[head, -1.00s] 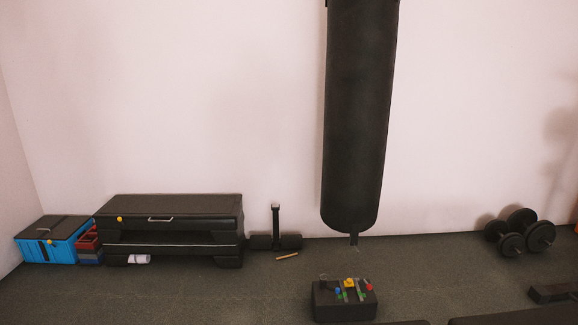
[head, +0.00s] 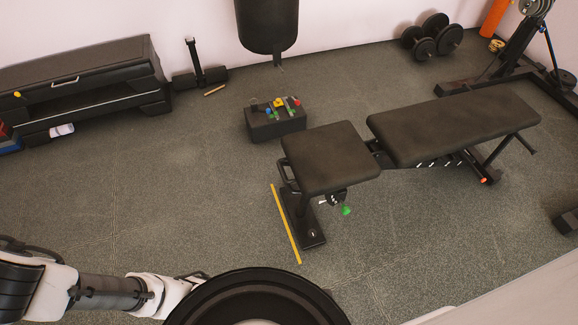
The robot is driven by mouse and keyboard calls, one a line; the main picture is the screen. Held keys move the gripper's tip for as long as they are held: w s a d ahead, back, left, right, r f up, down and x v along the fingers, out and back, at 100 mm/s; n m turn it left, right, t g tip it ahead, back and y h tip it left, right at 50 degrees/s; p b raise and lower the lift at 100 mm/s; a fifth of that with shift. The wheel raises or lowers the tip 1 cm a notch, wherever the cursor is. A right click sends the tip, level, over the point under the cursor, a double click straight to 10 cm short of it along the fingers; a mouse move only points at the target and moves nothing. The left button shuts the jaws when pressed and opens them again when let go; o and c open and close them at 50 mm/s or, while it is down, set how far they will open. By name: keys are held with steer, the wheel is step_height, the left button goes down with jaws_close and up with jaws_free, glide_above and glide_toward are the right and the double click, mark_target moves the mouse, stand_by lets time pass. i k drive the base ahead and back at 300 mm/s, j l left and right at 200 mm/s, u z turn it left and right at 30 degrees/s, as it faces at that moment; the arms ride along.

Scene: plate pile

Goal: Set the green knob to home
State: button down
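A small green knob (head: 346,210) shows low beneath the black seat pad (head: 330,158) of the weight bench, on its right side. It sits by a small dark bracket with light marks under the pad. The knob is too small to read its setting, and no home mark is legible. My arm reaches in from the lower left, well apart from the bench. My gripper does not show.
A yellow strip (head: 286,225) lies on the floor left of the bench foot. A black box (head: 275,128) with small coloured pieces stands behind the seat. The long bench pad (head: 452,125) extends right. Open floor lies left of the bench.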

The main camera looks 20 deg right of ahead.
mark_target(345, 211)
steer(key=k+l+z, duration=0.45)
steer(key=k+l, duration=0.55)
